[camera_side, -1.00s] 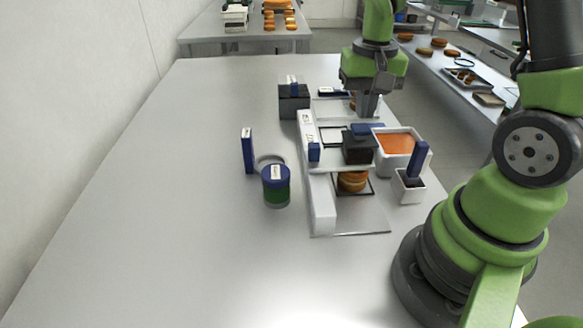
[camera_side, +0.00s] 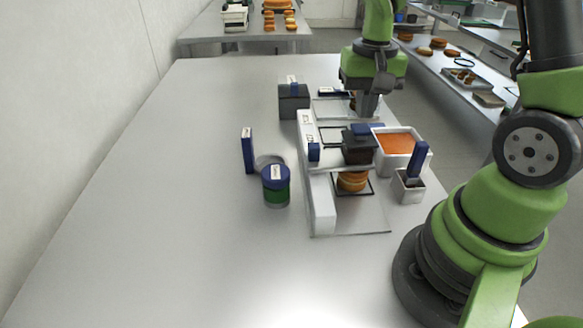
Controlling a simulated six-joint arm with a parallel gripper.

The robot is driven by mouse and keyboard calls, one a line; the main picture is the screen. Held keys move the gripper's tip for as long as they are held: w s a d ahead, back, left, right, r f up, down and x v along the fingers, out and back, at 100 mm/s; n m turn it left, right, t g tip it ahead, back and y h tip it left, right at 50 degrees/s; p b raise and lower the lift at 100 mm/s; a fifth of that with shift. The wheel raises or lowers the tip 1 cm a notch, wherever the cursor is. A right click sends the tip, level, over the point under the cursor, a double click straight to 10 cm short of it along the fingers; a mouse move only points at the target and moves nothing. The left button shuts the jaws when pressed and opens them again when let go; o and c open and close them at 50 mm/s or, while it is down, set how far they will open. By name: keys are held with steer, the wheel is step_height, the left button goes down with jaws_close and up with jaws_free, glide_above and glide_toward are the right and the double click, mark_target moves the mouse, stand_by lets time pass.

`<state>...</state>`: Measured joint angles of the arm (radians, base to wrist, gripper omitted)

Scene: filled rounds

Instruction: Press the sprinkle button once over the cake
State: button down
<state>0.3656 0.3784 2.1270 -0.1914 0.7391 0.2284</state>
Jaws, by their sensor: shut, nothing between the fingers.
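The cake (camera_side: 352,184), a small golden-brown round stack, sits on a dark-edged square on the clear plate of the station. A dark box (camera_side: 357,150) stands over it on the station's bridge and hides part of it from this side. A blue piece (camera_side: 362,130) shows at the top of the dark box; I cannot tell for certain if it is the sprinkle button.
A white tub of orange filling (camera_side: 397,143) and a white cup with a blue-handled tool (camera_side: 409,187) stand on the right. A blue-lidded green jar (camera_side: 276,188), an upright blue block (camera_side: 248,151) and a grey box (camera_side: 294,103) stand left. The table's left and front are clear.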

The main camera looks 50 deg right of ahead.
mark_target(361, 127)
steer(key=shift+f, duration=0.1)
stand_by(0.4)
steer(key=shift+f, duration=1.55)
steer(key=shift+r, duration=1.65)
step_height(361, 127, up, 6)
